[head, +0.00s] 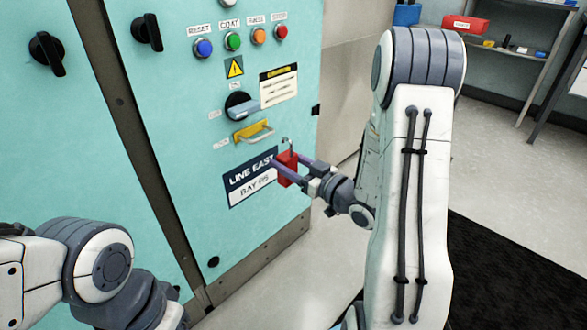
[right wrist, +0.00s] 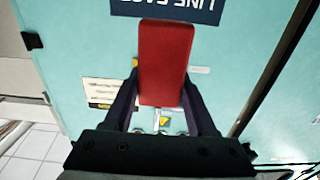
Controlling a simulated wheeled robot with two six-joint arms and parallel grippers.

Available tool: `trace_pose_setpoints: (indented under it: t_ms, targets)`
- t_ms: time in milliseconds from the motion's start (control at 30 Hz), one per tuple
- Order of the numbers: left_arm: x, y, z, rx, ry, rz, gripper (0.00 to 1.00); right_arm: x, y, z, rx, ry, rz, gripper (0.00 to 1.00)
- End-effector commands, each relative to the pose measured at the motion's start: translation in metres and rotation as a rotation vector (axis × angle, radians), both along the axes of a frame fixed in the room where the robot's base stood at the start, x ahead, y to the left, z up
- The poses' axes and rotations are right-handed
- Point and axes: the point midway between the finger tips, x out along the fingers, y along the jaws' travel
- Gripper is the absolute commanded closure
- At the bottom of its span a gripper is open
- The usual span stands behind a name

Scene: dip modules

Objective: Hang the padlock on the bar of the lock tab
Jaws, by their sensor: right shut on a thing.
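The red padlock (head: 287,168) is held between the fingers of my right gripper (head: 288,167), with its thin shackle standing up above the body. In the right wrist view the red body (right wrist: 164,62) fills the space between the two fingers (right wrist: 160,95). The yellow lock tab (head: 246,131) with its pale bar (head: 262,134) is on the cabinet door, up and to the left of the padlock. The padlock appears apart from the bar. My left arm shows at the lower left, but its gripper is out of view.
The teal cabinet door carries a rotary switch (head: 241,106) above the tab and a LINE EAST sign (head: 250,178) below it. Coloured buttons (head: 232,41) sit higher up. A shelf (head: 490,45) with a red box (head: 465,25) stands at the back right.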

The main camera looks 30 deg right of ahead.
Motion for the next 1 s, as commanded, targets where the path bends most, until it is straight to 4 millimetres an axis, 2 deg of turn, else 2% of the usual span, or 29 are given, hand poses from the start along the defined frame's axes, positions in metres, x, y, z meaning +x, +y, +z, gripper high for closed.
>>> trace_pose_setpoints:
  t_ms: [1000]
  targets:
    - [0.000, 0.000, 0.007, 0.000, 0.000, 0.000, 0.50, 0.077, 0.029, 0.001, 0.000, -0.001, 0.002, 1.00]
